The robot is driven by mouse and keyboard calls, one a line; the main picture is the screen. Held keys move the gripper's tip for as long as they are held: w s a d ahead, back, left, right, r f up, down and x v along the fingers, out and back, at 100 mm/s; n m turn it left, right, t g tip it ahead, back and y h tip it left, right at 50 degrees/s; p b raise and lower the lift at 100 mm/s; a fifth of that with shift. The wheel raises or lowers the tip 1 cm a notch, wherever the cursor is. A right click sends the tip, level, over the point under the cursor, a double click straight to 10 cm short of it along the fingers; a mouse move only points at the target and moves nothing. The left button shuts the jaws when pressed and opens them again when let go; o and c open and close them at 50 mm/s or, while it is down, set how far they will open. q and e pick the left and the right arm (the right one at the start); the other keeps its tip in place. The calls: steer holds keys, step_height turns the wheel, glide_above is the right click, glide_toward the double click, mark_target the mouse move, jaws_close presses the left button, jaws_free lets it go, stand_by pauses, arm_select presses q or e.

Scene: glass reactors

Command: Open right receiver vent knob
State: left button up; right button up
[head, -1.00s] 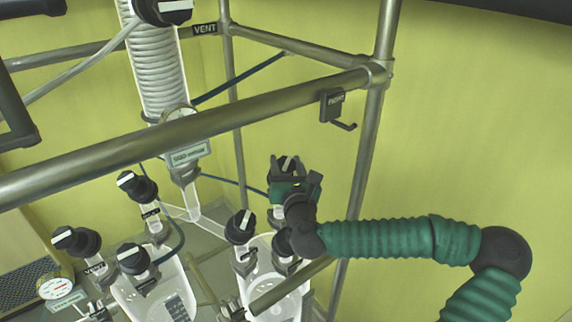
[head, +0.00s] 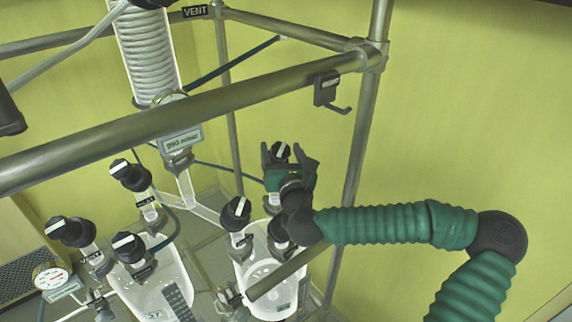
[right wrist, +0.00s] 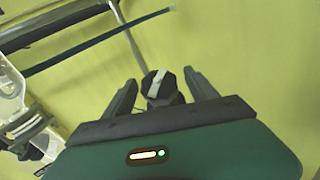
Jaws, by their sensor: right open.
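The right receiver's vent knob (head: 281,150) is a black knob with a white bar on top, at the rear of the right glass vessel (head: 271,273). My right gripper (head: 288,162), with a green body and dark fingers, is open around it. In the right wrist view the knob (right wrist: 160,88) sits between the two spread fingers (right wrist: 160,94), with a gap on each side. Its white bar runs nearly up and down in that view. The knob's stem is partly hidden by the gripper.
Other black knobs stand close by: one (head: 235,212) on the right vessel and several on the left vessel (head: 163,290). A thick metal rail (head: 230,103) crosses in front, with a hook (head: 328,92) on it. Free space lies right of the frame.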

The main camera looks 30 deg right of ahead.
mark_target(283, 159)
steer(key=v, duration=0.2)
steer(key=b+v, duration=0.1)
steer(key=v, duration=0.1)
steer(key=b+v, duration=0.1)
steer(key=v, duration=0.1)
steer(key=shift+s+a+f, duration=0.1)
steer(key=shift+s+f, duration=0.2)
steer(key=b+v, duration=0.8)
steer(key=b, duration=0.1)
steer(key=shift+s+a, duration=0.15)
steer(key=shift+s, duration=0.4)
steer(key=shift+s+r, duration=0.1)
steer(key=shift+r, duration=0.1)
